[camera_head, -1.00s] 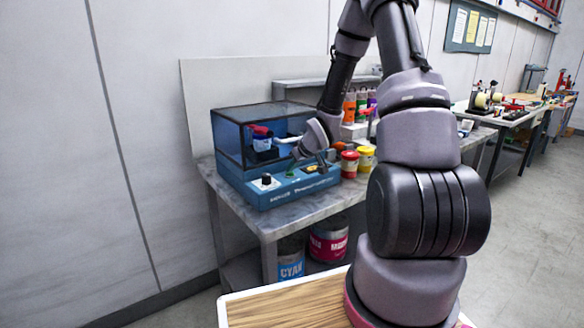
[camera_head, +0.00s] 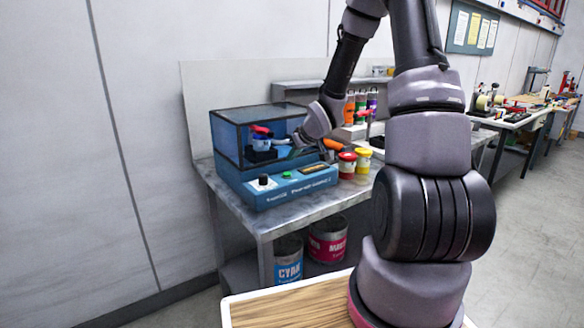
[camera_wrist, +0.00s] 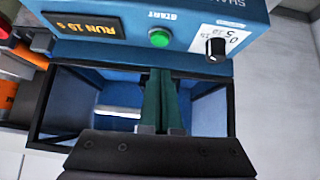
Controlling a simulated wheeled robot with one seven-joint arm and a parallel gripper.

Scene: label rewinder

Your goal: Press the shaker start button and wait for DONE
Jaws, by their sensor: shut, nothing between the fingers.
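The blue shaker (camera_head: 290,194) stands on the bench with a dark-framed clear hood (camera_head: 229,145). Its green START button (camera_head: 287,174) shows on the sloped front panel and also in the wrist view (camera_wrist: 159,38). The display (camera_wrist: 84,27) is lit amber and reads RUN with what looks like 15 s. A can with a red clamp (camera_head: 261,142) is inside the hood. My gripper (camera_wrist: 160,72) is shut and empty. Its fingertips are apart from the button, above the panel on the hood side. In the head view my wrist partly hides the fingers.
A black-and-white knob (camera_wrist: 216,46) is beside the button. A red can (camera_head: 347,164) and a yellow can (camera_head: 363,160) stand right of the shaker. Colored bottles (camera_head: 360,106) are behind. Cyan (camera_head: 288,262) and magenta (camera_head: 328,240) buckets sit on the lower shelf.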

